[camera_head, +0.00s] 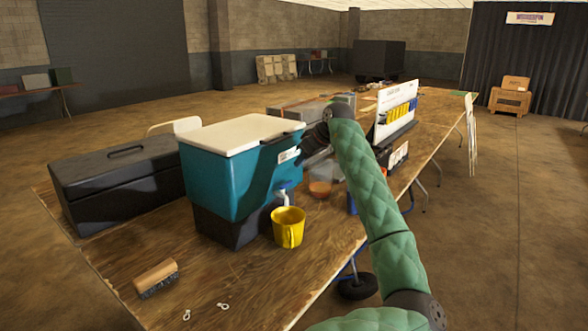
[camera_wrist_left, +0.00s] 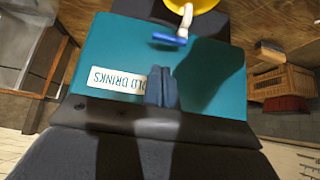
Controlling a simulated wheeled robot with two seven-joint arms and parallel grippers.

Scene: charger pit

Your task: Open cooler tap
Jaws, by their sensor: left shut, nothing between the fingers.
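The teal cooler (camera_head: 228,170) with a white lid stands on a dark base on the wooden table. Its tap (camera_head: 282,195), white with a blue lever, sticks out low on the front; the tap (camera_wrist_left: 182,25) also shows near the top of the left wrist view. A yellow mug (camera_head: 288,229) stands beneath the tap. My left gripper (camera_head: 304,153) is shut and empty, high in front of the cooler by the label (camera_wrist_left: 118,83). In the wrist view its closed fingers (camera_wrist_left: 161,88) appear apart from the tap lever. My right gripper is out of view.
A black toolbox (camera_head: 115,180) sits left of the cooler. A clear container (camera_head: 320,183) with orange content stands behind the mug. The front of the tabletop is mostly clear.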

